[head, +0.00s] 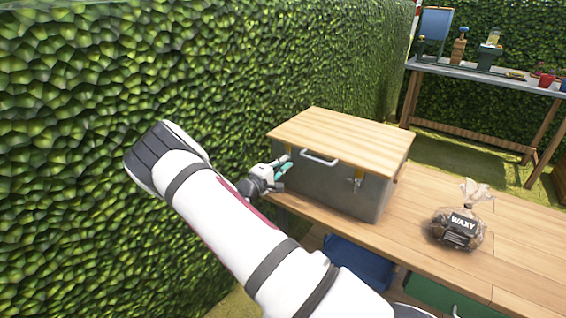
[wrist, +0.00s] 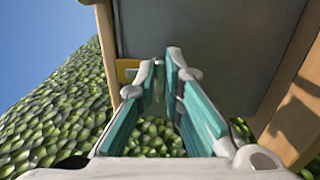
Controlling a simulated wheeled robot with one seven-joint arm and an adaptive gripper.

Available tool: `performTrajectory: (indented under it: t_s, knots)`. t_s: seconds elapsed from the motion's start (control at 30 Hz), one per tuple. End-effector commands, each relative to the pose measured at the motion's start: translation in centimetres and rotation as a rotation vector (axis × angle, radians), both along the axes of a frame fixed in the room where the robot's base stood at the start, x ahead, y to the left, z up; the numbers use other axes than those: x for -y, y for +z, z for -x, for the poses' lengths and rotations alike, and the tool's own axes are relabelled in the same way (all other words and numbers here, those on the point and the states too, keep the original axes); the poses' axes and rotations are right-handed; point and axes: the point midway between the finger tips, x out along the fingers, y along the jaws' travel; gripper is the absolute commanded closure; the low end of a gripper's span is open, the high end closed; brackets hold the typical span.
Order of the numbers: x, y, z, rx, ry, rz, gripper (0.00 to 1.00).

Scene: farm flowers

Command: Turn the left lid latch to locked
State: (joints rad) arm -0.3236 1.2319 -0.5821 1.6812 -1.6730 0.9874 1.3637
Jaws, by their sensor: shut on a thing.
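A grey metal box (head: 325,184) with a wooden lid (head: 345,138) stands on the wooden bench. A white handle (head: 320,160) sits on its front, and the right latch (head: 356,183) shows to the right of it. My gripper (head: 285,164) is at the left end of the box front, just under the lid edge. In the wrist view, my gripper's teal-lined fingers (wrist: 165,66) are shut on the left latch, beside its yellow plate (wrist: 127,70). The fingers mostly hide the latch, so I cannot tell its angle. The lid looks closed.
A bag of potatoes marked WAXY (head: 459,225) lies on the bench (head: 420,205) right of the box. A blue crate (head: 360,265) and a green crate (head: 440,297) are below. A tall hedge (head: 90,90) runs close on the left.

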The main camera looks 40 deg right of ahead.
Motion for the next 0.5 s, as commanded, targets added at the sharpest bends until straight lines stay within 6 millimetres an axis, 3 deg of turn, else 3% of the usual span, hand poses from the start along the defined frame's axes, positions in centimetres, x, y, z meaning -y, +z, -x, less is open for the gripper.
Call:
performTrajectory:
  t_s: [0.5]
  knots:
    - [0.29, 0.14, 0.02, 0.034, -0.003, -0.008, 1.00]
